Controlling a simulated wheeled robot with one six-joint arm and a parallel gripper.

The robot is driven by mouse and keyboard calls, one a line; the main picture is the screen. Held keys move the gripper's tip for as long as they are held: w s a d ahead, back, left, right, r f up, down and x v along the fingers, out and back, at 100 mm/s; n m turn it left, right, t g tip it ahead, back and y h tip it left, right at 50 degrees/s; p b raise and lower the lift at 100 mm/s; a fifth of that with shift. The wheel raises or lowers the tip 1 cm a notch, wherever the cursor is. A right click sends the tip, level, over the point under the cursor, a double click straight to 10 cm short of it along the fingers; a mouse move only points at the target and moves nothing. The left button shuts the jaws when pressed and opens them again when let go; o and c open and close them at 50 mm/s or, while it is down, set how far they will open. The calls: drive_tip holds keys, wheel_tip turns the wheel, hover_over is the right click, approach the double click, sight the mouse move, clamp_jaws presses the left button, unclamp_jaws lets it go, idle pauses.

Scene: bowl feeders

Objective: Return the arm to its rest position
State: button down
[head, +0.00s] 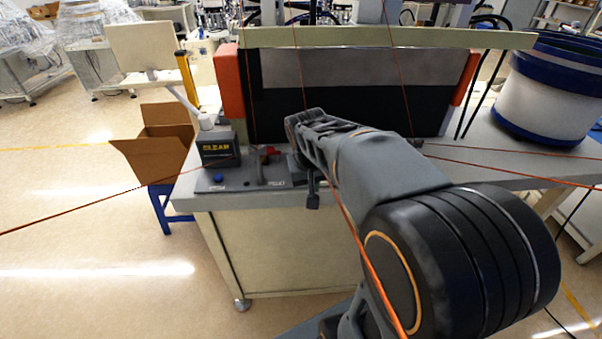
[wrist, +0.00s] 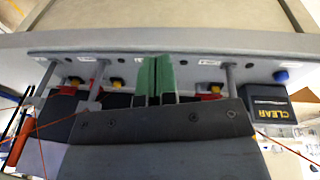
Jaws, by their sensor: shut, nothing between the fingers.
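My gripper (wrist: 154,66) shows in the wrist view as two green fingers pressed together, with nothing between them. It is over the control panel (wrist: 130,65) at the front edge of the bench. In the head view my grey arm (head: 375,170) reaches from the lower right toward the bench, still extended over its front edge. The green fingers cannot be made out there.
The bench holds a dark CLEAR box (head: 219,146), a blue button (head: 218,178) and metal posts (wrist: 228,78). An orange-ended machine (head: 231,80) stands behind. A blue-and-white bowl feeder (head: 545,95) is at right, a cardboard box (head: 155,150) at left. Floor at left is clear.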

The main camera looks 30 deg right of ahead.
drive_tip(key=s+a+n+t+y, duration=0.1)
drive_tip(key=s+a+n+t, duration=0.2)
drive_tip(key=s+a, duration=0.5)
drive_tip(key=shift+s+a+r+y, duration=0.15)
drive_tip(key=shift+s+a+y, duration=0.15)
drive_tip(key=shift+y, duration=0.1)
